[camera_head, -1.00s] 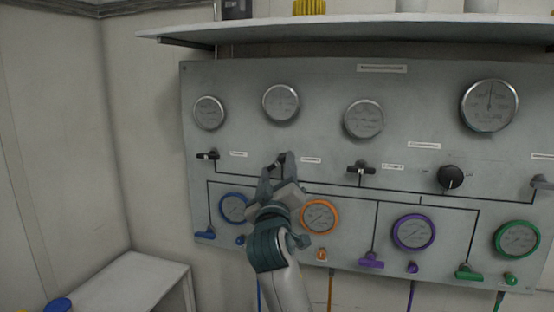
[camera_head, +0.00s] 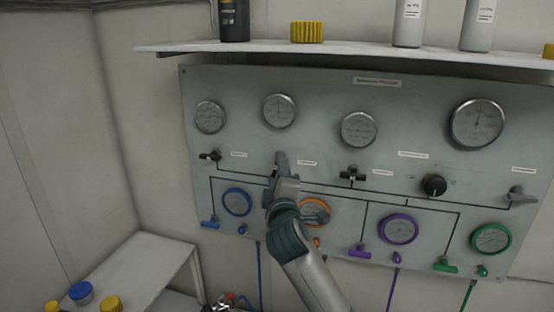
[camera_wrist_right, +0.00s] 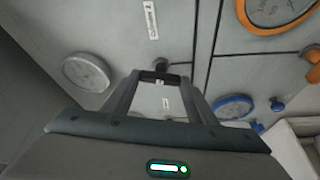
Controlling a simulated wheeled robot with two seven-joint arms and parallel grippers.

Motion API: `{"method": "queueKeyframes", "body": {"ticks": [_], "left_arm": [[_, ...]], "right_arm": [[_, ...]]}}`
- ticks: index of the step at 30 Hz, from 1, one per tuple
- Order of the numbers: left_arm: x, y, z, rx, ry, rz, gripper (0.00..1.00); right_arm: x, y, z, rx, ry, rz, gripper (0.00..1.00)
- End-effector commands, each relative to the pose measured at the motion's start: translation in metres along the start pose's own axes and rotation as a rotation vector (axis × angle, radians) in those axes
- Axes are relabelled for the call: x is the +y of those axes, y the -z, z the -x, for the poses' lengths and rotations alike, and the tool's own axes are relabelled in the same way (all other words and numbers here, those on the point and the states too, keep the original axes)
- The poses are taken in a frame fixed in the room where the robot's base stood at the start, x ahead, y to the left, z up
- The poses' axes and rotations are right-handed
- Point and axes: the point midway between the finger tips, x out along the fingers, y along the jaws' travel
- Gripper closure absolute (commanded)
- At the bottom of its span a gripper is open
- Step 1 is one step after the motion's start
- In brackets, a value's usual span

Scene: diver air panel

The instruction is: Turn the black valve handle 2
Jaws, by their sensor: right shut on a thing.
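The black valve handle 2 (camera_wrist_right: 160,76) sits between the fingers of my right gripper in the right wrist view. My right gripper (camera_head: 279,165) reaches up to the panel from below in the head view, under the second small gauge, and mostly hides the handle there. Its two fingers (camera_wrist_right: 160,82) are shut on the handle. The grey panel (camera_head: 320,90) carries the valves, with a small white label (camera_head: 307,163) just right of my gripper. My left gripper is in neither view.
Black valve handles stand left (camera_head: 210,156) and right (camera_head: 352,174) of my gripper. An orange-rimmed gauge (camera_head: 327,206) is partly hidden behind my right wrist. A shelf (camera_head: 350,52) with bottles runs above the panel. A white side table (camera_head: 150,262) stands lower left.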

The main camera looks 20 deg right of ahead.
Motion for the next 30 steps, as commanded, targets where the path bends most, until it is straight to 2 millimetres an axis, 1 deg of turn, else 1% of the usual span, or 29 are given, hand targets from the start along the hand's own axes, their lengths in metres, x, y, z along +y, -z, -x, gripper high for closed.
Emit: {"method": "queueKeyframes", "body": {"ticks": [1,6,22,23,24,25,30], "left_arm": [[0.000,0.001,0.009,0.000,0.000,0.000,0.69],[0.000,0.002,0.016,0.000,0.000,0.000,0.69],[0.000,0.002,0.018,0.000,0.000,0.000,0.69],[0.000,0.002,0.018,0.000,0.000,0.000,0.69],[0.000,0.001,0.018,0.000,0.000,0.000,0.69],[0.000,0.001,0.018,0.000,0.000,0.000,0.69],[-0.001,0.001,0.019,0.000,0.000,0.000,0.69]], "right_arm": [[0.004,0.001,-0.001,0.000,0.008,0.022,0.71],[0.003,0.000,0.000,-0.001,0.031,0.078,0.71],[0.001,0.000,0.000,0.000,0.043,0.106,0.71],[0.001,0.000,0.000,0.000,0.043,0.106,0.44],[0.001,0.000,0.000,0.000,0.043,0.105,0.34],[0.001,0.000,0.000,0.000,0.043,0.105,0.30],[0.001,0.000,0.000,0.000,0.043,0.104,0.30]]}}
